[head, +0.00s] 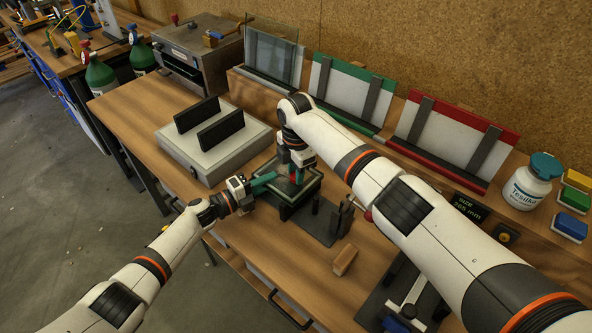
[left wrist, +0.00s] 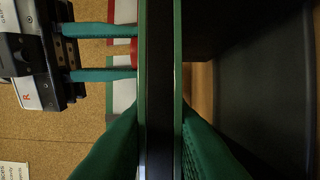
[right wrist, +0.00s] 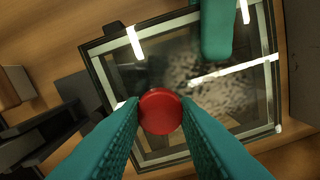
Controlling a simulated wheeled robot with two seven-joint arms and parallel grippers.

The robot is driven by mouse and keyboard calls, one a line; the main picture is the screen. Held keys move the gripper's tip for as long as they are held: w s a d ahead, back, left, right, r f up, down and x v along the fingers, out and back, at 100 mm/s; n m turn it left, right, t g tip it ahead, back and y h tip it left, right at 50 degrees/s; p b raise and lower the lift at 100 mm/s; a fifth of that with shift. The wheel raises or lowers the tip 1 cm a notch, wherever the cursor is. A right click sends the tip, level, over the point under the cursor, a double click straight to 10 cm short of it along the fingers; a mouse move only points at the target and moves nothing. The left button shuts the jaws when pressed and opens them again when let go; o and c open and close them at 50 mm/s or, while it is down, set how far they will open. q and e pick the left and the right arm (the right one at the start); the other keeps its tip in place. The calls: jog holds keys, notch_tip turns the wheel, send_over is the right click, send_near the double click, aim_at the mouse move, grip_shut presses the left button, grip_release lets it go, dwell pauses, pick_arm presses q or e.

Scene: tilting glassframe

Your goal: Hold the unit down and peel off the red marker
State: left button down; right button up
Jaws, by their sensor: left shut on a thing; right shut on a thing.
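The glass unit (head: 309,190), a small pane with a dark rim, lies on a black fixture on the bench; it fills much of the right wrist view (right wrist: 175,70). The left gripper (head: 268,180) is shut on the unit's near-left edge; in the left wrist view its teal fingers (left wrist: 160,135) press both faces of the edge. The right gripper (head: 295,175) points down over the pane, its fingertips (right wrist: 160,112) shut on the round red marker (right wrist: 160,106). In the left wrist view the marker (left wrist: 133,52) sits right against the pane's upper face; any small gap cannot be seen.
A grey case with two black uprights (head: 216,158) stands left of the unit. Behind are a green-edged rack (head: 345,95) and a red-edged rack (head: 450,140). A wooden block (head: 344,260) lies in front. A white bottle (head: 531,185) stands at right.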

pick_arm(q)
jog(key=shift+f, duration=0.1)
pick_arm(e)
jog(key=shift+r, duration=0.75)
dwell(0.9)
jog(key=shift+r, duration=3.35)
pick_arm(q)
jog(key=c, duration=1.3)
grip_release()
jog(key=shift+o, duration=0.2)
